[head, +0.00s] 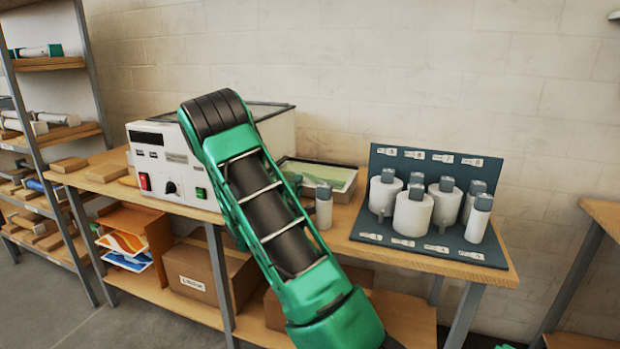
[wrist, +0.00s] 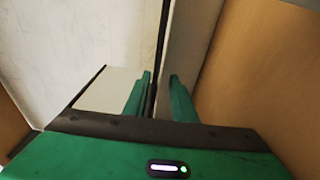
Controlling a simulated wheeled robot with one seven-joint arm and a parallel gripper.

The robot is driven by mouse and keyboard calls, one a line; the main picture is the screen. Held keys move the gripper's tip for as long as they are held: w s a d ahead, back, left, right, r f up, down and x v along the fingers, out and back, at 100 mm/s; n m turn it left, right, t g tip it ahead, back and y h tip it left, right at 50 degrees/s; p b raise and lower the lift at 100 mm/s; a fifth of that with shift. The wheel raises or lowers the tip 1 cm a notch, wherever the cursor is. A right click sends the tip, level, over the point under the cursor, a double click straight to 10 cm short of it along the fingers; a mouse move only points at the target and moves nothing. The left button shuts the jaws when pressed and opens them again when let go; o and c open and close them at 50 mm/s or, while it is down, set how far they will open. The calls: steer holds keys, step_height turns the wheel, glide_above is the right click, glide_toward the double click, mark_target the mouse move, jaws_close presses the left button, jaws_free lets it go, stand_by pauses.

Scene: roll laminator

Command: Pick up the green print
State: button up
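A pale green print (head: 328,176) lies in a shallow tray just right of the white laminator (head: 180,175). My green arm crosses in front of the tray's left part and hides some of it. My gripper does not show in the head view, where the arm covers it. In the wrist view my gripper (wrist: 161,76) has its two green fingers apart, with a gap between them. A dark edge and a grey surface show in and behind that gap. I see no print between the fingers.
A dark blue rack (head: 475,252) with several white rollers stands at the right of the wooden table (head: 385,254). A small white bottle-like cylinder (head: 324,210) stands before the tray. An orange sorter (head: 150,221) and cardboard box (head: 215,277) sit on the lower shelf.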

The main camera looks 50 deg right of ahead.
jaws_close()
steer(key=shift+r, duration=0.1)
step_height(320, 180, up, 28)
stand_by(1.1)
